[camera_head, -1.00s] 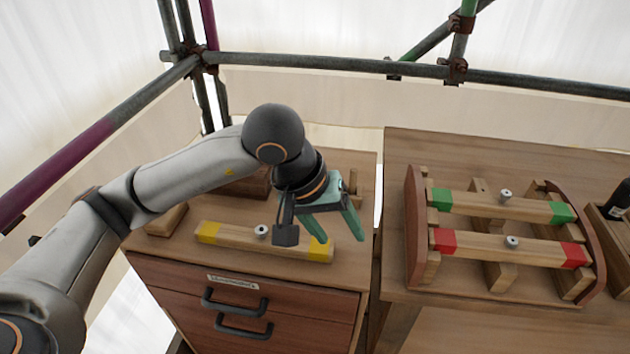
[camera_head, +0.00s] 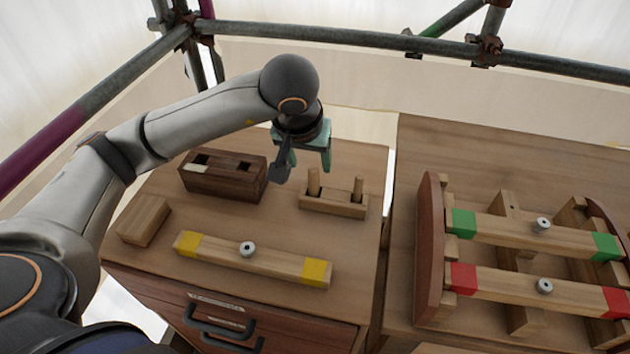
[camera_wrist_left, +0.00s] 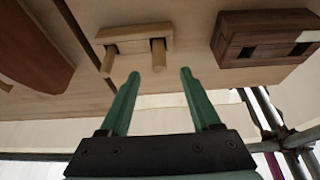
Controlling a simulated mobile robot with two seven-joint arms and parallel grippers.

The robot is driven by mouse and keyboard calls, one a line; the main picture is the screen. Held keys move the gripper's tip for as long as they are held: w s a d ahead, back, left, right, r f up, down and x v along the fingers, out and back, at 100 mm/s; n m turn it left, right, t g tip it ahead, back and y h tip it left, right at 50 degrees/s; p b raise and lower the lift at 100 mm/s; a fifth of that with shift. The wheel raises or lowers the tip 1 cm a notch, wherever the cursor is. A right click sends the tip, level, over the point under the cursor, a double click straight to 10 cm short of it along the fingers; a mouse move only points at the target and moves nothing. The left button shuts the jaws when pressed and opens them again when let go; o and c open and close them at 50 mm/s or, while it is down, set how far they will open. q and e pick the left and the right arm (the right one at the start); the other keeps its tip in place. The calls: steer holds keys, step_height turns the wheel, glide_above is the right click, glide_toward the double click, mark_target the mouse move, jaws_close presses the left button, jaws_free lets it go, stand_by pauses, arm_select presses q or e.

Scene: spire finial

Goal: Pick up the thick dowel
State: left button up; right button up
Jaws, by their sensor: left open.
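A small wooden rack (camera_head: 333,208) stands on the left worktop with two upright dowels. The left dowel (camera_head: 314,181) looks the thicker; the other dowel (camera_head: 357,189) looks slimmer and darker. In the left wrist view the thicker dowel (camera_wrist_left: 158,56) is on the right and the slimmer one (camera_wrist_left: 107,62) on the left. My left gripper (camera_head: 309,166) has green fingers, open and empty, near the thicker dowel. In the left wrist view that dowel lines up between the fingertips (camera_wrist_left: 160,75), with no visible contact. My right gripper is not in view.
A dark wooden box (camera_head: 222,180) with square holes stands left of the rack. A wooden block (camera_head: 144,220) and a yellow-ended bar (camera_head: 255,259) lie nearer the front. A cradle (camera_head: 430,250) with green- and red-ended bars fills the right worktop.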

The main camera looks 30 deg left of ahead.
mark_target(312, 173)
arm_select(q)
steer(key=x, duration=0.8)
steer(key=shift+w+f, duration=0.15)
steer(key=shift+f, duration=0.15)
jaws_close()
